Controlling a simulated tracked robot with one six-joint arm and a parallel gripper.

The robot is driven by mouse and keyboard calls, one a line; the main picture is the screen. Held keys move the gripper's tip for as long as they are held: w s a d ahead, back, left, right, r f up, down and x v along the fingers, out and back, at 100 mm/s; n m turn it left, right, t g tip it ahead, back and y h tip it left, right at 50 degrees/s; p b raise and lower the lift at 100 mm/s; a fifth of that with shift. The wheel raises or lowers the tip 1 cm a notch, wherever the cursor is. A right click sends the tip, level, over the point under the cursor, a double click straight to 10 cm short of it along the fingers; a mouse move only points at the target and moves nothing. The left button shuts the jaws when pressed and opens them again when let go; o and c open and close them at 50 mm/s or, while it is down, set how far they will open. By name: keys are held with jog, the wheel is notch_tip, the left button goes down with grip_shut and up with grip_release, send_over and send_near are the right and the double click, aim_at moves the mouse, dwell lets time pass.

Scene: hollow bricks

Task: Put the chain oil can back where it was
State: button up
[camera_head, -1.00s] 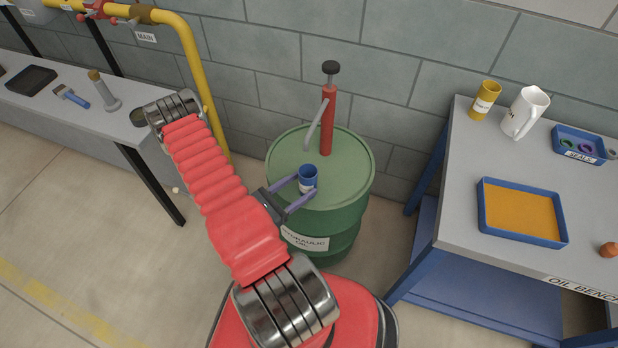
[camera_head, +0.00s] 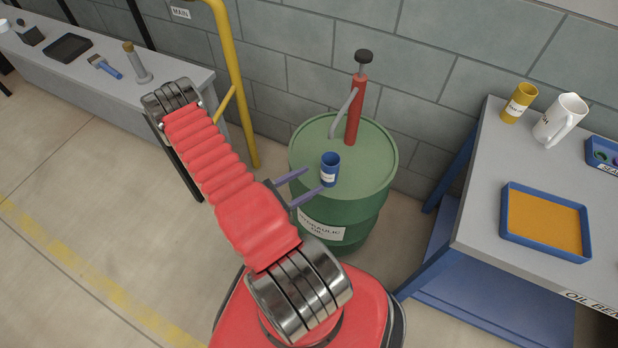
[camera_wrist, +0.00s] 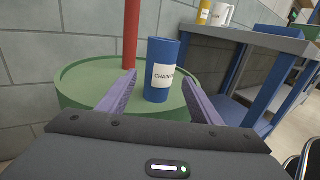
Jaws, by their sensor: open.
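The chain oil can (camera_head: 330,172) is a blue cylinder with a white label. It stands upright on the green top of the hydraulic oil drum (camera_head: 342,205), in front of the red hand pump (camera_head: 355,112). In the wrist view the can (camera_wrist: 160,78) shows the label start "CHAIN". My gripper (camera_head: 318,179) is open and empty. Its two purple fingers point at the can, with the tips just short of it. In the wrist view the can appears between the fingertips (camera_wrist: 159,78), with a gap on each side.
The oil bench (camera_head: 480,205) on the right holds a yellow can (camera_head: 519,103), a white jug (camera_head: 561,119) and a blue-rimmed tray (camera_head: 508,237). A grey bench (camera_head: 95,85) with tools stands at the left, beside a yellow pipe (camera_head: 236,85). Open floor lies at lower left.

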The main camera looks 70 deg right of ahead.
jog(key=shift+w, duration=0.1)
dwell(0.4)
jog(key=w+a+r+m+t+y, duration=0.1)
jog(key=w+a+r+m+y, duration=0.3)
jog(key=r, duration=0.6)
jog(key=w+a+r+m+y, duration=0.3)
jog(key=w+a+r+m, duration=0.15)
jog(key=r, duration=0.45)
jog(key=w+a+r+m+t+y, duration=0.1)
jog(key=w+a+r+t+y, duration=0.1)
jog(key=a+r+t+y, duration=0.2)
jog(key=w+a+r+m+t+y, duration=0.1)
jog(key=w+a+r+t+y, duration=0.2)
jog(key=a+r+t, duration=0.8)
jog(key=a+r, duration=0.3)
jog(key=a, duration=0.4)
jog(key=a+r, duration=0.3)
jog(key=a, duration=0.4)
jog(key=shift+w+r+y, duration=0.15)
jog(key=shift+r+y, duration=0.2)
jog(key=shift+y, duration=0.05)
